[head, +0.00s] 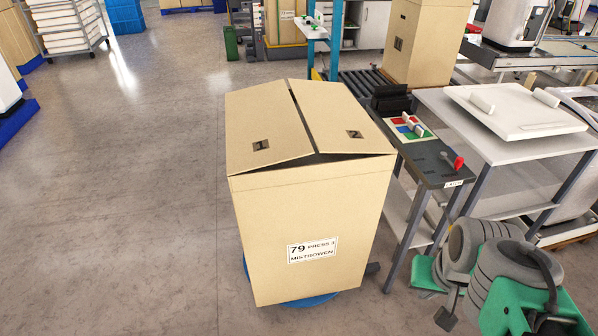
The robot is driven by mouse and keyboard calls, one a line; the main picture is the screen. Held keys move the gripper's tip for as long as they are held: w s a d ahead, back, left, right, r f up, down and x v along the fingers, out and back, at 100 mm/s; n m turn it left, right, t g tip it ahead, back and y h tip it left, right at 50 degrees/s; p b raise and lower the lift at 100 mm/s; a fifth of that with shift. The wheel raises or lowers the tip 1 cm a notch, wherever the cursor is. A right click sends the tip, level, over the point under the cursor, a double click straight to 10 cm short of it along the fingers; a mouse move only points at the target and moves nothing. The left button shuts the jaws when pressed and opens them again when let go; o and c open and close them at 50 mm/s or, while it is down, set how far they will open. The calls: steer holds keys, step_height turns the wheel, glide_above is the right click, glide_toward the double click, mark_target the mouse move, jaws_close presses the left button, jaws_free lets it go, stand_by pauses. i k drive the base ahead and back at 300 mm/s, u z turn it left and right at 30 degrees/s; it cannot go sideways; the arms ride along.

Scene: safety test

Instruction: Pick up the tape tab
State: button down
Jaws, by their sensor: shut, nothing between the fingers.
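I cannot pick out the tape tab with certainty. A narrow dark bench (430,160) stands right of a large cardboard box. On it lie a small board (392,126) with red, green and blue squares and a pale piece on it, and a small red-ended object (458,163) near the front edge. None of these is clearly a tape tab. Grey and green jointed parts, which look like my arm (480,258), show at the lower right. I cannot make out gripper fingertips there.
The box (265,215), with slightly raised top flaps, stands on a blue base (307,300) close to the bench. A white table (483,150) holding a white tray (515,110) stands to the right. Another tall carton (418,42) stands behind. The floor at left is clear.

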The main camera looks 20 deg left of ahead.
mark_target(405, 117)
steer(key=u, duration=2.1)
steer(key=i, duration=4.35)
steer(key=z, duration=2.55)
steer(key=i, duration=3.1)
steer(key=u, duration=0.05)
